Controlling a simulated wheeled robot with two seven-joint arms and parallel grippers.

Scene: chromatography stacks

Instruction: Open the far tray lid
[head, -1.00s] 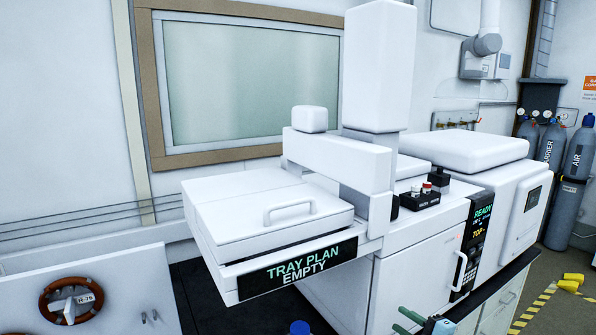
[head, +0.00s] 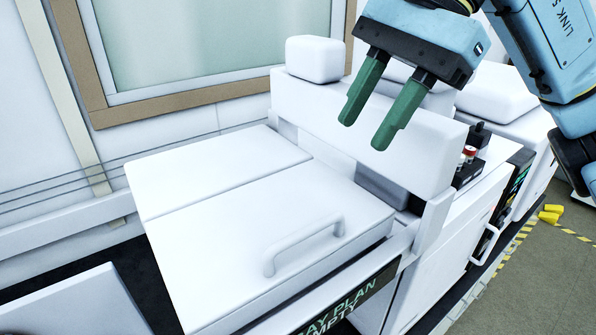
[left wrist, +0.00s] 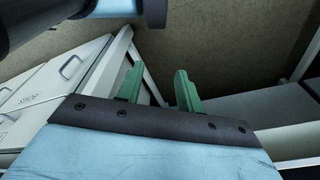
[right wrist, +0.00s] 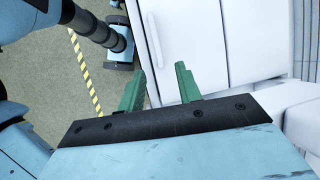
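The white tray box has two flat lid panels split by a seam, and both lie shut. The far tray lid (head: 215,168) is the rear panel in the head view, with no handle visible on it. The near lid (head: 250,245) carries a white bar handle (head: 303,244). My right gripper (head: 364,132) is open and empty, fingers pointing down, above and right of the lids in front of the white crossbeam. Its open fingers also show in the right wrist view (right wrist: 160,70). My left gripper (left wrist: 156,72) is open and empty in the left wrist view, and out of the head view.
The white crossbeam (head: 350,125) with a rounded block (head: 314,59) stands behind and right of the lids. Red-capped vials (head: 468,154) sit on a black holder at right. A "TRAY PLAN EMPTY" sign (head: 350,300) is on the tray front. Space above the lids is clear.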

